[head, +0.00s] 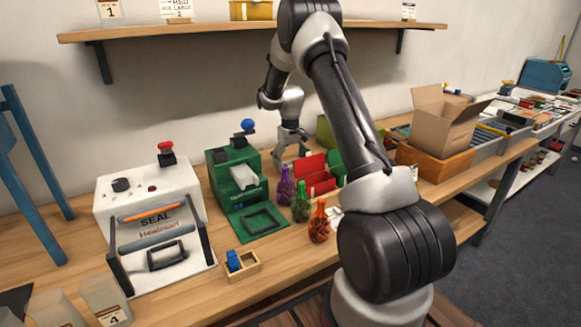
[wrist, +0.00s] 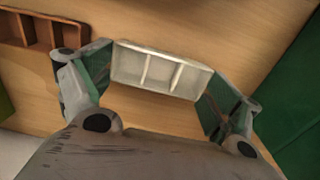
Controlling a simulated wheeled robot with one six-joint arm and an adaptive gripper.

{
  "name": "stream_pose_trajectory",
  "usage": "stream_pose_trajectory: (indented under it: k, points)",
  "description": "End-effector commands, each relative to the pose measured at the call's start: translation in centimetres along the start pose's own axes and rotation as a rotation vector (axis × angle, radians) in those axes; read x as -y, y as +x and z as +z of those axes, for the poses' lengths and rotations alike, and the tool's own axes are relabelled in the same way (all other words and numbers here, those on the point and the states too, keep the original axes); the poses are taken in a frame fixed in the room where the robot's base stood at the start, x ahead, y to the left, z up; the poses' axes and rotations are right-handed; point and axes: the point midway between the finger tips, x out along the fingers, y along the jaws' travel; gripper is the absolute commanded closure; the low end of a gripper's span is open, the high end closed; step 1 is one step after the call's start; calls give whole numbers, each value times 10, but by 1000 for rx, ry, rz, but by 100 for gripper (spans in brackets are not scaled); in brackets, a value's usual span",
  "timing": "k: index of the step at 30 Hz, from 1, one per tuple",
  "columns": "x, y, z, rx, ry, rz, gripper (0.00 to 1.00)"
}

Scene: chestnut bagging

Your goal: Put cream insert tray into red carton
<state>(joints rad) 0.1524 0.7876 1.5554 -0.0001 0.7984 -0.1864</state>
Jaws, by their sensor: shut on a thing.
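The cream insert tray (wrist: 147,71), a shallow tray with two dividers and three compartments, is between the fingers of my gripper (wrist: 157,82) in the wrist view. My gripper is shut on its two ends. In the head view, my gripper (head: 291,152) is over the back of the bench, beside the green machine, and I cannot make out the tray there. The red carton (head: 313,172) stands on the bench just right of and in front of my gripper. It is not visible in the wrist view.
A green machine (head: 222,185) and a white sealer (head: 130,210) stand to the left. Purple, green and red filled bags (head: 319,222) stand in front of the carton. A cardboard box (head: 440,122) is at right. A brown compartment tray (wrist: 42,32) shows in the wrist view.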

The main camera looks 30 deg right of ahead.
Motion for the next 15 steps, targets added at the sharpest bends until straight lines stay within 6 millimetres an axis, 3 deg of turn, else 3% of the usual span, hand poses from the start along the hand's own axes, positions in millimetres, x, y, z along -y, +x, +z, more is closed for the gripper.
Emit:
stream_pose_trajectory:
  k: [6, 15]
  points:
    - [0, -48, -1, -5, 0, 1, 20]
    - [-9, -103, 2, -31, 15, 6, 20]
